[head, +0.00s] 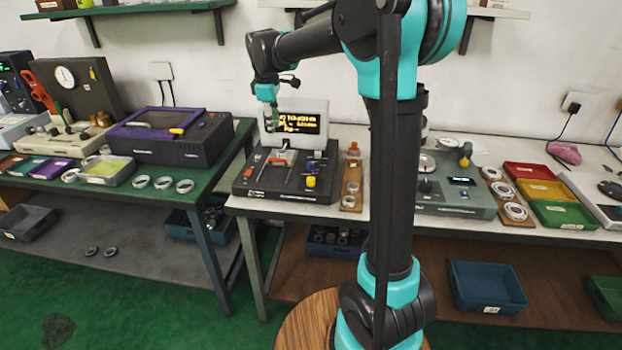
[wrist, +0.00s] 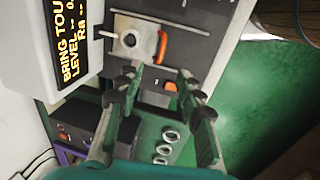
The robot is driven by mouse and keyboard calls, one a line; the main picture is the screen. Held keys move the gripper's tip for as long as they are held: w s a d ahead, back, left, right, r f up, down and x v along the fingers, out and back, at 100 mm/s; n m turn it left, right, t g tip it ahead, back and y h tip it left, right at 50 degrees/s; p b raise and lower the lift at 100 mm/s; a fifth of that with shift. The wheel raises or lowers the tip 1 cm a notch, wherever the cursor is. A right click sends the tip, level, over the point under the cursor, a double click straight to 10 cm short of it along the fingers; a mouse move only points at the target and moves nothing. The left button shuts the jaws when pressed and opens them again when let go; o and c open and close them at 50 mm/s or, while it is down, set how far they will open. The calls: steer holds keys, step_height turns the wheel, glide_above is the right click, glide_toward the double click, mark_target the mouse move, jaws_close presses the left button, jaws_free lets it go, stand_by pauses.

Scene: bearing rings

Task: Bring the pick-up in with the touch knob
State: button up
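The dark tester (head: 290,185) stands on the white bench, with a lit display (head: 299,123) whose text in the wrist view (wrist: 72,45) begins "BRING TOU". A yellow knob (head: 311,181) sits on its front right top; I cannot read a label on it. A pale metal block with a round part (wrist: 135,41) and an orange lever (wrist: 162,47) are on the tester's top. A small orange knob (wrist: 170,87) lies beyond my fingertips. My gripper (wrist: 161,78) is open and empty, pointing down above the tester's left part. It also shows in the head view (head: 272,122), before the display.
A wooden strip with rings (head: 351,185) lies right of the tester. A grey-green instrument (head: 455,190) and red, yellow and green trays (head: 540,188) stand further right. On the left green bench are loose rings (head: 163,183) and a purple-topped box (head: 165,135).

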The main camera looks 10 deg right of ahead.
mark_target(312, 178)
steer(key=shift+o, duration=0.3)
steer(key=s+d+r+m+g, duration=0.2)
steer(key=s+d, duration=0.5)
steer(key=d, duration=0.3)
steer(key=shift+s+d+r+y, duration=0.2)
steer(key=shift+s+d+y, duration=0.05)
steer(key=shift+d+y, duration=0.1)
steer(key=f, duration=1.1)
steer(key=s+f, duration=0.1)
steer(key=f, duration=0.5)
steer(key=shift+f, duration=0.15)
jaws_close()
